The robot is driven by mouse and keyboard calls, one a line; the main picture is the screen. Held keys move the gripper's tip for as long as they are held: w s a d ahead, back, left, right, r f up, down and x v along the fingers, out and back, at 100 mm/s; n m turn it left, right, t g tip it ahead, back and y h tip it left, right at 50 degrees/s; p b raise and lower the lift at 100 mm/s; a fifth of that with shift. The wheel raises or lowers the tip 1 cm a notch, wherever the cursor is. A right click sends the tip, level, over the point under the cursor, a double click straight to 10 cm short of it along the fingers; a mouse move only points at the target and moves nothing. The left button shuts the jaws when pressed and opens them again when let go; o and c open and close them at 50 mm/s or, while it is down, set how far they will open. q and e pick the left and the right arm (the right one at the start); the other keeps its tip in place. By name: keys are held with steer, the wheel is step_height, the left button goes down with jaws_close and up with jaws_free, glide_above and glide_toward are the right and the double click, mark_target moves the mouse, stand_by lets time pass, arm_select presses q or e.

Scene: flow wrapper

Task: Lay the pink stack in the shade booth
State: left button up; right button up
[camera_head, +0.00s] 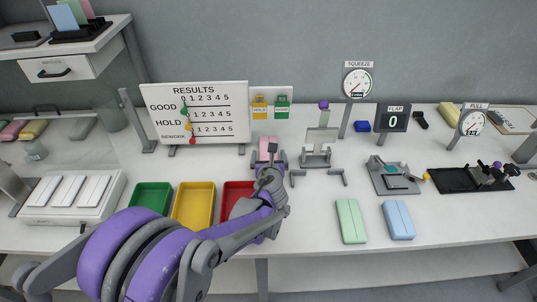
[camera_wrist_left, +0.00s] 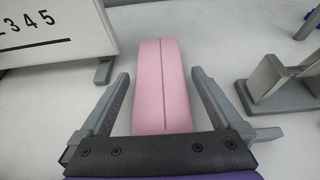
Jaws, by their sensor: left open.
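The pink stack (camera_head: 268,148) lies flat on the white table, just right of the results board, partly hidden behind my left gripper (camera_head: 269,157). In the left wrist view the pink stack (camera_wrist_left: 164,85) is a long block with a lengthwise seam. My left gripper (camera_wrist_left: 160,76) is open, with one finger on each side of its near part and a gap on both sides. I cannot tell which thing is the shade booth. My right gripper is not in view.
A results board (camera_head: 195,116) stands behind green, yellow and red trays (camera_head: 193,204). A grey metal fixture (camera_head: 318,152) stands close right of the pink stack. A green stack (camera_head: 350,220) and a blue stack (camera_head: 398,220) lie at front right. Gauges stand further right.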

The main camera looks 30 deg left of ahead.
arm_select(q)
steer(key=shift+w+a+f, duration=0.25)
steer(key=shift+w+a, duration=0.05)
steer(key=shift+w, duration=0.15)
steer(key=c, duration=1.4)
steer(key=shift+r, duration=0.15)
